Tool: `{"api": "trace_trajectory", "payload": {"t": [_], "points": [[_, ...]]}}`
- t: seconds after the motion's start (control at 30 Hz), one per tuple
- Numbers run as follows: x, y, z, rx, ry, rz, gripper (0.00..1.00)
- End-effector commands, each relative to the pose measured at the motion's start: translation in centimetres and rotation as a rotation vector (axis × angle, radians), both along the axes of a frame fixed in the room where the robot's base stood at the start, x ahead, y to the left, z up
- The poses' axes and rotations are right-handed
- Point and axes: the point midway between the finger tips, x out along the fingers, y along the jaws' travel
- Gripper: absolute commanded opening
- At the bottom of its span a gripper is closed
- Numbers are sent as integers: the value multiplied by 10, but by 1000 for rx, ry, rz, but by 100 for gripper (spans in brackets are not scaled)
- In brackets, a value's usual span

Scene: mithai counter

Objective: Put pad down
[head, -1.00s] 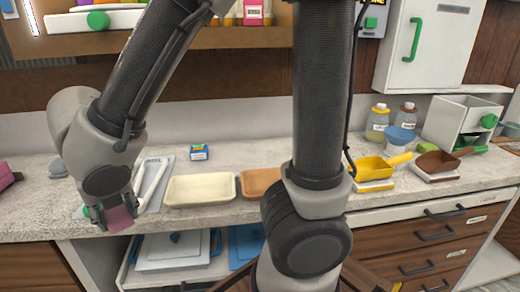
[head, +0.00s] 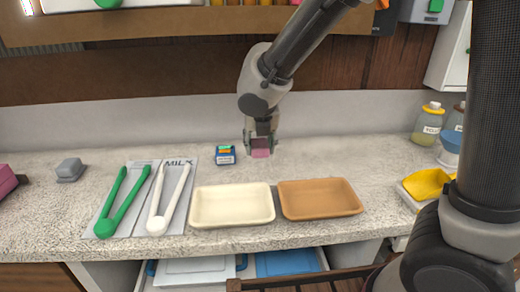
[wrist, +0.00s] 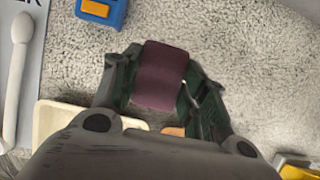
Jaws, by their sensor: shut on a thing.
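My gripper (head: 261,146) is shut on a pink-purple pad (head: 261,153). In the head view it is over the back of the counter, behind the trays and just right of a small blue box. The wrist view shows the pad (wrist: 160,76) between the two fingers, with speckled countertop (wrist: 230,35) around it. I cannot tell how far the pad is above the counter.
A small blue box (head: 225,158) is left of the pad. A cream tray (head: 232,222) and an orange-brown tray (head: 320,213) stand in front. Green tongs (head: 105,226) and white tongs (head: 157,224) lie at left. Bare counter (head: 350,160) lies right of the gripper.

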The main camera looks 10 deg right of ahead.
Motion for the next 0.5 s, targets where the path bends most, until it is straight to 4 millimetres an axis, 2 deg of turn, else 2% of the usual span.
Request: {"api": "trace_trajectory", "payload": {"t": [0.1,0.33,0.5], "points": [[33,0,-1,1,0,-4,18],[82,0,-1,1,0,-3,18],[79,0,-25,-1,2,1,18]]}}
